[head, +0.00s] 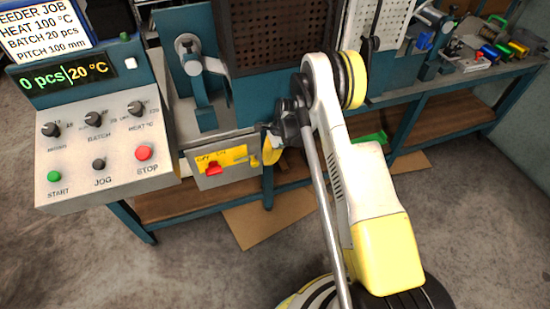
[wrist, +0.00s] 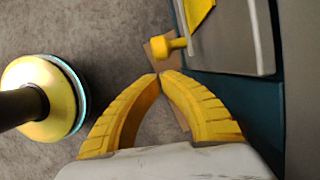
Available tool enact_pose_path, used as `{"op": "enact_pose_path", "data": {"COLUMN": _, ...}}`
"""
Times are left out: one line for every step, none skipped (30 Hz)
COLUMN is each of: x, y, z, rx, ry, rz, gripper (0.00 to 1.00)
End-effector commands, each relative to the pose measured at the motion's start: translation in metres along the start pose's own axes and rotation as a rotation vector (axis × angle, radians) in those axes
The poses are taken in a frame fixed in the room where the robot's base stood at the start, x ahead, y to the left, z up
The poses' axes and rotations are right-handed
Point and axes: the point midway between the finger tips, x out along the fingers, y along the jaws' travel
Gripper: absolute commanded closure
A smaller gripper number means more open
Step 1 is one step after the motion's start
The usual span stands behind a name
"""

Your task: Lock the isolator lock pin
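The isolator is a yellow plate (head: 232,154) with a red handle (head: 213,168) on a grey box (head: 232,176) at the bench front. The lock pin, a yellow knob (head: 254,161), sticks out at the plate's right side. In the wrist view the pin (wrist: 163,47) shows as a round yellow head on a short stem, beside a grey panel. My gripper (head: 268,153) is just right of the pin in the head view. In the wrist view its yellow fingers (wrist: 160,75) meet at the tips, empty, just below the pin head in the picture and apart from it.
A control panel (head: 105,150) with knobs and buttons stands left of the isolator. The teal bench frame (head: 200,185) runs behind and below it. A cardboard sheet (head: 250,222) lies on the floor. Coloured items (head: 490,50) lie on the far right bench.

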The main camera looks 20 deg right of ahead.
Motion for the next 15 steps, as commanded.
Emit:
{"op": "enact_pose_path", "data": {"x": 0.0031, "y": 0.0000, "z": 0.0034, "rx": -0.001, "ry": 0.000, "rz": 0.000, "gripper": 1.00}}
{"op": "enact_pose_path", "data": {"x": 0.0035, "y": 0.0000, "z": 0.0049, "rx": 0.000, "ry": 0.000, "rz": 0.000, "gripper": 1.00}}
{"op": "enact_pose_path", "data": {"x": 0.0039, "y": 0.0000, "z": 0.0065, "rx": 0.000, "ry": 0.000, "rz": 0.000, "gripper": 1.00}}
{"op": "enact_pose_path", "data": {"x": 0.0041, "y": 0.0000, "z": 0.0073, "rx": 0.000, "ry": 0.000, "rz": 0.000, "gripper": 1.00}}
{"op": "enact_pose_path", "data": {"x": 0.0041, "y": 0.0000, "z": 0.0080, "rx": 0.000, "ry": 0.000, "rz": 0.000, "gripper": 1.00}}
{"op": "enact_pose_path", "data": {"x": 0.0041, "y": -0.0001, "z": 0.0086, "rx": 0.000, "ry": 0.000, "rz": 0.000, "gripper": 1.00}}
{"op": "enact_pose_path", "data": {"x": 0.0040, "y": -0.0001, "z": 0.0088, "rx": 0.000, "ry": 0.000, "rz": 0.000, "gripper": 1.00}}
{"op": "enact_pose_path", "data": {"x": 0.0039, "y": -0.0001, "z": 0.0089, "rx": 0.001, "ry": 0.000, "rz": 0.000, "gripper": 1.00}}
{"op": "enact_pose_path", "data": {"x": 0.0037, "y": -0.0001, "z": 0.0089, "rx": 0.001, "ry": 0.000, "rz": 0.000, "gripper": 1.00}}
{"op": "enact_pose_path", "data": {"x": 0.0036, "y": -0.0001, "z": 0.0089, "rx": 0.001, "ry": 0.000, "rz": 0.000, "gripper": 1.00}}
{"op": "enact_pose_path", "data": {"x": 0.0036, "y": -0.0001, "z": 0.0089, "rx": 0.001, "ry": 0.000, "rz": 0.000, "gripper": 1.00}}
{"op": "enact_pose_path", "data": {"x": 0.0036, "y": -0.0001, "z": 0.0089, "rx": 0.001, "ry": 0.000, "rz": 0.000, "gripper": 1.00}}
{"op": "enact_pose_path", "data": {"x": 0.0036, "y": -0.0001, "z": 0.0089, "rx": 0.001, "ry": 0.000, "rz": 0.000, "gripper": 1.00}}
{"op": "enact_pose_path", "data": {"x": 0.0036, "y": -0.0001, "z": 0.0089, "rx": 0.001, "ry": 0.000, "rz": 0.000, "gripper": 1.00}}
{"op": "enact_pose_path", "data": {"x": 0.0038, "y": 0.0000, "z": 0.0096, "rx": 0.000, "ry": 0.000, "rz": 0.000, "gripper": 1.00}}
